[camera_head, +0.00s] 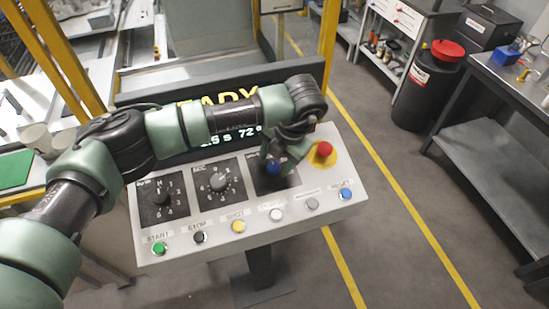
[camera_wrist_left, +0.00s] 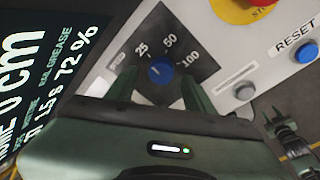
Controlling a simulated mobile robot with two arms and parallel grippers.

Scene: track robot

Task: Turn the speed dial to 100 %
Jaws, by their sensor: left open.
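The speed dial is a blue knob on a dark square plate, seen in the left wrist view (camera_wrist_left: 160,70). Marks 25, 50 and 100 stand around it; I cannot tell exactly where its pointer stands. In the head view the blue knob (camera_head: 273,168) is partly covered by my arm. My left gripper (camera_wrist_left: 160,88) is open, with one finger on each side of the knob; I cannot tell whether they touch it. In the head view the gripper (camera_head: 275,158) is over the dial plate.
The display (camera_wrist_left: 65,70) includes a 72 % reading. A red emergency button (camera_head: 324,149) is close right of the dial. Two other dials (camera_head: 219,184) are to the left. A row of buttons, including a blue RESET (camera_head: 345,194), lines the front edge.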

